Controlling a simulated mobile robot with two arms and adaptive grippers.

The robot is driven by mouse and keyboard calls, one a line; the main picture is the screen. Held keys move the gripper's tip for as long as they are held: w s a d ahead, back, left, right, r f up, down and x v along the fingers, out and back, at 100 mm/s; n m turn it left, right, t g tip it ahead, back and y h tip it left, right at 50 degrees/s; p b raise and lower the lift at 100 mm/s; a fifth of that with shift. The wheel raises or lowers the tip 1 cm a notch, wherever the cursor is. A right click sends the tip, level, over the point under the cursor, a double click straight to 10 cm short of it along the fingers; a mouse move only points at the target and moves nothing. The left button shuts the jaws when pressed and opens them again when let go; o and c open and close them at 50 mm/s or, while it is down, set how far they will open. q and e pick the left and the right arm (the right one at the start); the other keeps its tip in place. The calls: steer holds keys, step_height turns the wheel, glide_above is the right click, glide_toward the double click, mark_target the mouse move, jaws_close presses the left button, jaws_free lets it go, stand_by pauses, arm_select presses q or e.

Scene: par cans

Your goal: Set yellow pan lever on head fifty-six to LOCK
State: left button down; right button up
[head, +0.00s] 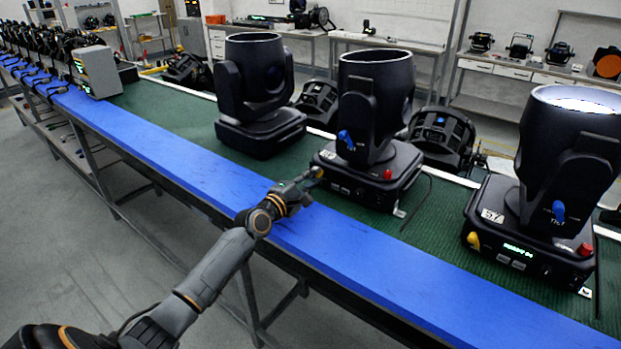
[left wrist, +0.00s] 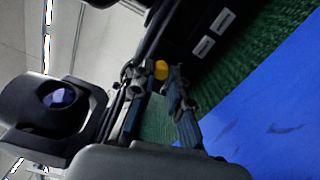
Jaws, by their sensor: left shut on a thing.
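Head fifty-six (head: 375,110) is the black moving-head light in the middle of the head view, on the green mat. Its number plate (head: 327,154) is small and hard to read. My left gripper (head: 313,178) reaches the front left corner of its base and hides most of the yellow lever there. In the left wrist view the yellow pan lever (left wrist: 161,70) shows between the fingertips of my left gripper (left wrist: 160,78), which is shut on it. The lever's LOCK marking cannot be read. My right gripper is not in view.
A similar light marked 57 (head: 555,180) stands at the right, with its own yellow lever (head: 473,240). Another light (head: 258,95) stands at the left. Head fifty-six also has a blue lever (head: 346,140) and a red knob (head: 388,174). The blue bench edge (head: 330,240) is clear.

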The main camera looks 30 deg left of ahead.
arm_select(q)
steer(key=shift+d+f+m, duration=0.15)
steer(key=shift+m, duration=0.45)
steer(key=c, duration=1.3)
jaws_free()
steer(key=s, duration=0.8)
steer(key=s+a, duration=0.1)
steer(key=s, duration=0.3)
